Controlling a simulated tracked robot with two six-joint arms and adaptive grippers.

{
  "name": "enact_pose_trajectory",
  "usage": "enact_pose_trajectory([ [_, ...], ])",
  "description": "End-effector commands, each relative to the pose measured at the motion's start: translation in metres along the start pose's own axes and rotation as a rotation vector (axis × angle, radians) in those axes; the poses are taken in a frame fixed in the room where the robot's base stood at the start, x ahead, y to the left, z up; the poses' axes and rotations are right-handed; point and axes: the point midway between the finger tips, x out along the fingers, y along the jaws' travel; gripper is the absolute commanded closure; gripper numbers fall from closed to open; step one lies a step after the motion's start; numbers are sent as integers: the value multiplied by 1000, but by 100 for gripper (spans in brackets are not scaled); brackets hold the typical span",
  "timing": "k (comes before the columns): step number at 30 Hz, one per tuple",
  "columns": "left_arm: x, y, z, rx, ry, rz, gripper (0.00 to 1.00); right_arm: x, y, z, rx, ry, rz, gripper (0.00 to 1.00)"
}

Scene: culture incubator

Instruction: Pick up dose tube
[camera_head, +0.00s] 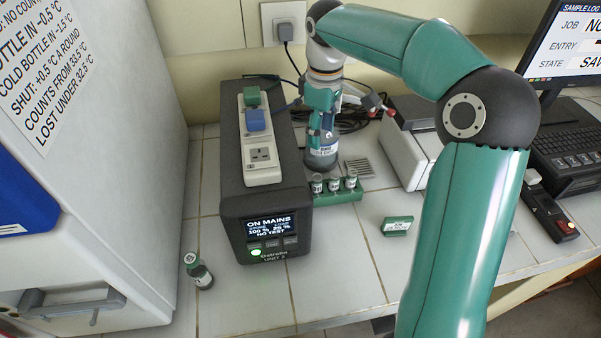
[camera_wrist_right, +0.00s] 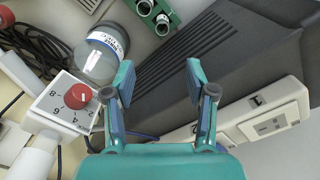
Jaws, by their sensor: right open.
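No tube carries a label I can read as dose. Three small capped tubes (camera_head: 334,184) stand in a green rack (camera_head: 338,198) right of the dark power unit; two also show at the top of the right wrist view (camera_wrist_right: 155,15). A small dark vial with a green-and-white top (camera_head: 199,274) is on the bench left of the power unit. My right gripper (camera_head: 324,133) points down behind the rack, in front of or over a labelled clear bottle (camera_head: 322,158). In the right wrist view its fingers (camera_wrist_right: 158,78) are open and empty, with the bottle (camera_wrist_right: 98,57) left of them.
The dark power unit (camera_head: 228,190) carries a white socket strip (camera_head: 262,172) with green and blue plugs. A green labelled block (camera_head: 397,226) lies on the bench. A red-knobbed device (camera_wrist_right: 65,105) and cables crowd the back. The front bench is mostly clear.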

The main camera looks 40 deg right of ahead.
Motion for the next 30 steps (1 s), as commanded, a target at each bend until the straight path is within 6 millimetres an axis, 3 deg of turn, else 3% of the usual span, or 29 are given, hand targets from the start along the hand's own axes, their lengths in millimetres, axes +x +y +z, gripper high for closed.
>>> enact_pose_trajectory([
  [5,1,0,1,0,-2,0,100,17,0,2,1,-5,-2,44],
  [18,-2,0,0,0,-1,0,100,103,0,2,1,-5,-2,44],
  [30,-10,3,0,0,0,0,100,135,-4,3,0,-6,-3,44],
])
